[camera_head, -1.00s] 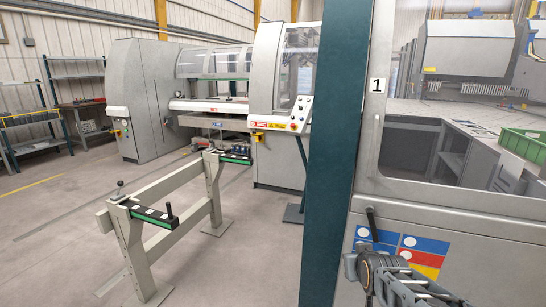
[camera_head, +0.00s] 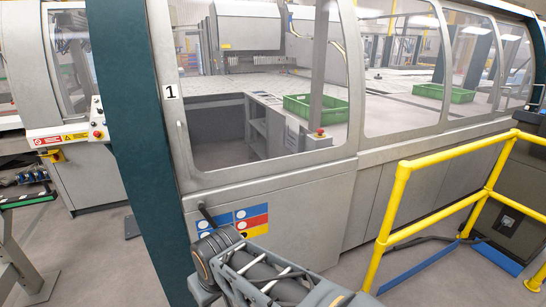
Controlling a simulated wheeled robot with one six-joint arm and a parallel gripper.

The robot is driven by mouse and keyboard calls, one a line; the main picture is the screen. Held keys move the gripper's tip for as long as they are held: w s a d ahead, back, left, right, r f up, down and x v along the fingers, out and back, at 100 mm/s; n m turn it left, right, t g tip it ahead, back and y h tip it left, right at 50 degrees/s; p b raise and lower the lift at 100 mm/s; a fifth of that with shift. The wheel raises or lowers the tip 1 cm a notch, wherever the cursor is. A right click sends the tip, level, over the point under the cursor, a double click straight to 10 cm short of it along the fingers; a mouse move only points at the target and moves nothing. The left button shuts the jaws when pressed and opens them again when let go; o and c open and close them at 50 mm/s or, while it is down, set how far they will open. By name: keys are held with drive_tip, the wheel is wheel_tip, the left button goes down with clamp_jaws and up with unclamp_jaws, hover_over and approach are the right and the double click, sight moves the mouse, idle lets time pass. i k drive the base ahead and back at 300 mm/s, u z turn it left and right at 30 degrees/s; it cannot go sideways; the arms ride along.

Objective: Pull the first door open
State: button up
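The first door (camera_head: 300,195) is a grey panel with a large window, marked with a black "1" label (camera_head: 171,91) at its upper left. It stands beside the teal post (camera_head: 122,120), with no clear gap seen between them. A short dark handle-like bar (camera_head: 207,214) shows on its lower left, beside a sticker of blue, red and yellow squares (camera_head: 240,221). My arm reaches in from the bottom, its end just below the bar and in front of the door. My gripper's fingers are hidden behind my wrist, so I cannot tell whether they touch the bar.
A yellow railing (camera_head: 402,182) stands on the right, with a dark cabinet (camera_head: 505,232) behind it. Green crates (camera_head: 317,107) show through the windows. A machine panel with buttons (camera_head: 68,135) stands left of the post. Some floor is bare between door and railing.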

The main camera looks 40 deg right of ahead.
sight(300, 216)
drive_tip(key=z, duration=0.2)
drive_tip(key=k, duration=0.45)
drive_tip(key=z, duration=0.85)
drive_tip(key=i, duration=0.5)
drive_tip(key=u, duration=0.45)
drive_tip(key=k, duration=0.55)
drive_tip(key=u, duration=1)
drive_tip(key=i, duration=1.15)
drive_tip(key=z, duration=0.15)
